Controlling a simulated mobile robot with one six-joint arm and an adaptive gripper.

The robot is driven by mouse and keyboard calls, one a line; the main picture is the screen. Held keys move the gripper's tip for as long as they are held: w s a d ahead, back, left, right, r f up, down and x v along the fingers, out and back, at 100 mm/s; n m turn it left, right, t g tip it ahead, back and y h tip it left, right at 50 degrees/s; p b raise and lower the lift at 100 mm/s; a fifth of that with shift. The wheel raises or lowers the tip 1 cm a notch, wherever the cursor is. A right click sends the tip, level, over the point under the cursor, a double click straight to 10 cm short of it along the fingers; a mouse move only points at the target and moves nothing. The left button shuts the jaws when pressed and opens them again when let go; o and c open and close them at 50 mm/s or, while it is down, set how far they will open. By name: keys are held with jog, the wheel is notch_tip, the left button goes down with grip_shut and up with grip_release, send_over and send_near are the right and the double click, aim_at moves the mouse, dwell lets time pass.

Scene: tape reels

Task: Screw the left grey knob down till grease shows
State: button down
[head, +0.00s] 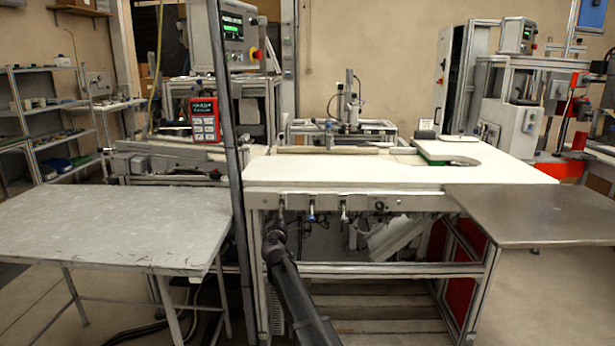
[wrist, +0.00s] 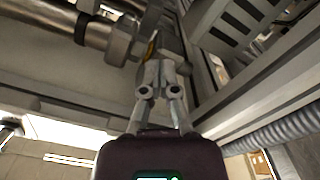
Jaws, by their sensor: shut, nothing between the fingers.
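A row of small valve-like fittings hangs from the rail under the front edge of the white table (head: 375,173). The leftmost, a small grey knob (head: 281,203), is largely hidden by my gripper (head: 278,222), which points up just below it. Whether they touch cannot be told. In the wrist view my gripper (wrist: 160,62) is shut with nothing between its fingers. Grey metal parts and a small yellow patch (wrist: 152,47) lie just past the fingertips; which part is the knob is unclear. I cannot make out grease for sure.
A blue-tipped fitting (head: 311,214) and another fitting (head: 343,213) hang close to the right. A dark upright post (head: 232,150) stands just left. A grey table (head: 120,225) is at left, a metal plate (head: 540,212) at right. In the wrist view a ribbed hose (wrist: 275,135) runs at right.

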jog(key=shift+a+f, duration=0.2)
jog(key=shift+a, duration=0.35)
dwell(0.4)
jog(key=shift+f+b, duration=0.15)
jog(key=shift+b, duration=0.15)
jog(key=shift+d+f+b, duration=0.1)
jog(key=shift+f+b, duration=0.2)
jog(key=shift+s, duration=0.1)
jog(key=shift+s, duration=2.9)
jog(key=shift+s+d+r+p, duration=0.5)
jog(key=shift+d+r+p, duration=0.05)
jog(key=shift+d, duration=0.15)
jog(key=shift+w, duration=0.15)
